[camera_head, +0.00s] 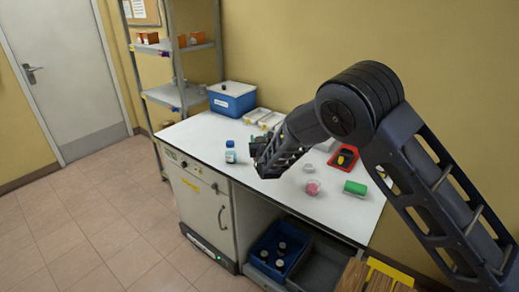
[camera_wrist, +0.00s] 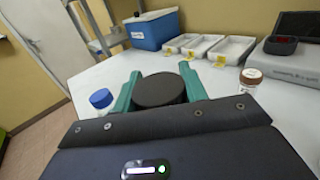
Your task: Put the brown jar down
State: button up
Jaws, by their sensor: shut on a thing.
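My gripper (camera_wrist: 161,74) is shut on a jar with a wide, round black lid (camera_wrist: 160,90); its green fingers lie on either side. I take this to be the brown jar; its body is hidden below the lid, so its colour does not show. In the head view my gripper (camera_head: 264,160) is over the white worktop (camera_head: 195,137), near its middle. I cannot tell whether the jar's base touches the worktop.
A blue-capped bottle (camera_head: 230,152) stands left of my gripper. A small brown-lidded jar (camera_wrist: 250,80) stands to its right. Behind are white trays (camera_wrist: 205,49) and a blue box (camera_head: 232,98). A pink item (camera_head: 313,187) and a green cylinder (camera_head: 355,188) lie to the right.

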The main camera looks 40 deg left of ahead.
jog(key=shift+f, duration=2.25)
jog(key=o, duration=1.1)
jog(key=shift+f, duration=0.15)
jog(key=shift+s+d, duration=0.1)
jog(key=shift+d, duration=0.05)
jog(key=v, duration=1.1)
jog(key=shift+s+d, duration=0.25)
